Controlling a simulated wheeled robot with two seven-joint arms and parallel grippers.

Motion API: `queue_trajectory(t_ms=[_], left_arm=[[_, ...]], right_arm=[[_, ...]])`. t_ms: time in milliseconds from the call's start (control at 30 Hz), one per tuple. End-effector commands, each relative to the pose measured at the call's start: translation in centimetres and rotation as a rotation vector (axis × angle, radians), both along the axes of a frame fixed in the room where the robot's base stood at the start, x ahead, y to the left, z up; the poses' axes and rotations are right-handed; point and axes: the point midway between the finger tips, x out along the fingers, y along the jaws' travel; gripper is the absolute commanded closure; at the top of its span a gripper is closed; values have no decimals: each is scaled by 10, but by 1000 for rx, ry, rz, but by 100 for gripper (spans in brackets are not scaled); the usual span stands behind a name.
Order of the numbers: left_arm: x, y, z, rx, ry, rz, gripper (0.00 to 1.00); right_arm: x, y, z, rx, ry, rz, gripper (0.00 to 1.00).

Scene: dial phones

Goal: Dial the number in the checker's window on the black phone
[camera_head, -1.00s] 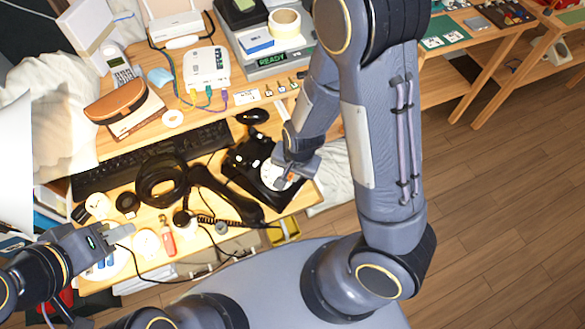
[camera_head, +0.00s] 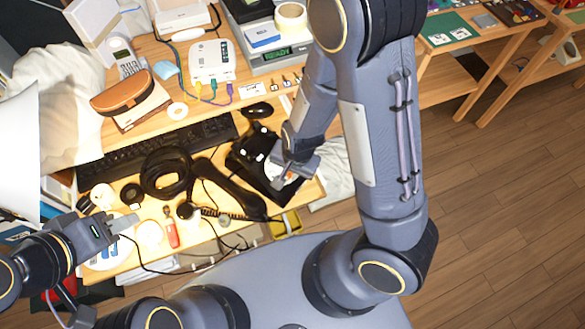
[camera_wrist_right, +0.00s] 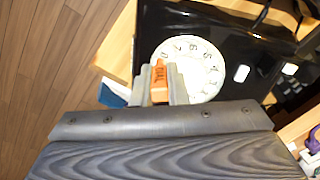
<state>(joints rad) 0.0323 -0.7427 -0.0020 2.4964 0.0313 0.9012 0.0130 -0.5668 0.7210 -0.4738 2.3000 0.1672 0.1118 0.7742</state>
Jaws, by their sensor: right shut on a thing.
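The black phone (camera_head: 243,158) sits at the right end of the desk, its handset (camera_head: 232,192) lying off beside it. Its white numbered dial (camera_wrist_right: 205,65) shows in the right wrist view, partly hidden by my gripper. My right gripper (camera_head: 297,168) is over the dial; in the wrist view its jaws (camera_wrist_right: 160,82) are shut on a small orange piece (camera_wrist_right: 159,76) at the dial's near edge. I cannot tell if it touches a finger hole. The checker's window (camera_head: 278,53) reads READY in green. My left gripper (camera_head: 122,222) is over the desk's front left; its jaw gap is unclear.
A black keyboard (camera_head: 150,145), a coiled black cable (camera_head: 165,172) and a red-bodied item (camera_head: 171,228) lie on the desk. A white router (camera_head: 212,60) and a brown case (camera_head: 123,97) stand behind. The phone cord hangs over the front edge. Floor is open at right.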

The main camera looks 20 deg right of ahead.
Motion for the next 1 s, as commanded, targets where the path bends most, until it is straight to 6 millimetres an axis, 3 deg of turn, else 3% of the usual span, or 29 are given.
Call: queue_trajectory(t_ms=[1000], left_arm=[[0, 0, 9, 0, 0, 0, 64]], right_arm=[[-1, 20, 5, 1, -1, 1, 100]])
